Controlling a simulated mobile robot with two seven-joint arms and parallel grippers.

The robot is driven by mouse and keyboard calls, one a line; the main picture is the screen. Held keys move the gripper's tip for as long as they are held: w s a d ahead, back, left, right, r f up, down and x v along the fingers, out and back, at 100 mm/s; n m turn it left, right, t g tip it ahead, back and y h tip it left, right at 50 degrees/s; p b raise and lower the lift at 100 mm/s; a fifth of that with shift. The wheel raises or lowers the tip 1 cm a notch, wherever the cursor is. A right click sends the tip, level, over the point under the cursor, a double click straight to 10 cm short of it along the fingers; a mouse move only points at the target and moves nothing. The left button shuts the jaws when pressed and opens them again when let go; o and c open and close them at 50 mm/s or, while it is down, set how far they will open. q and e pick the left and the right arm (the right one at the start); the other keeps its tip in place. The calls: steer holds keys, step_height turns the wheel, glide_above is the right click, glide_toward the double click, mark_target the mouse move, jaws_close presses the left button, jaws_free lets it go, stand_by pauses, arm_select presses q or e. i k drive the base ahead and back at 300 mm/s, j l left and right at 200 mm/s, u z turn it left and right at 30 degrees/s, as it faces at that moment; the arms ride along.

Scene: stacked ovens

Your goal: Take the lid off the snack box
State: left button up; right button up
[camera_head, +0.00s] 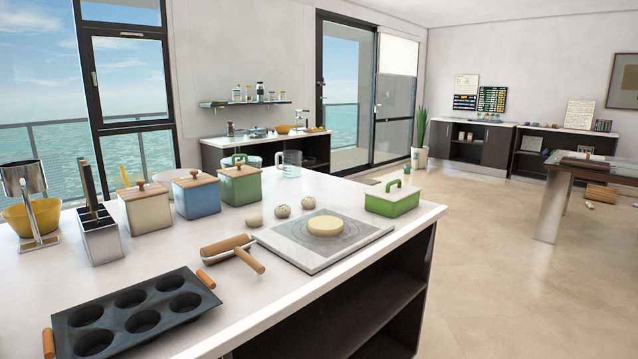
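A low green box (392,208) stands near the right end of the white counter. I take it to be the snack box. Its lid (392,192) is on it, pale with a green rim, and a green loop handle (393,185) stands up on top. Neither of my grippers is in view, and nothing touches the box. The inside of the box is hidden by the lid.
On the white counter (330,186), a board (285,241) with dough (325,226) lies left of the box. The counter's right edge is close to the box.

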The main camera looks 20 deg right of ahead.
mark_target(393, 190)
steer(key=i+l+u, duration=0.2)
steer(key=l, duration=0.3)
steer(key=i+l+u, duration=0.2)
steer(key=l, duration=0.3)
steer(key=l+u, duration=0.2)
steer(key=l, duration=0.3)
steer(key=i+l+u, duration=0.2)
steer(key=l, duration=0.35)
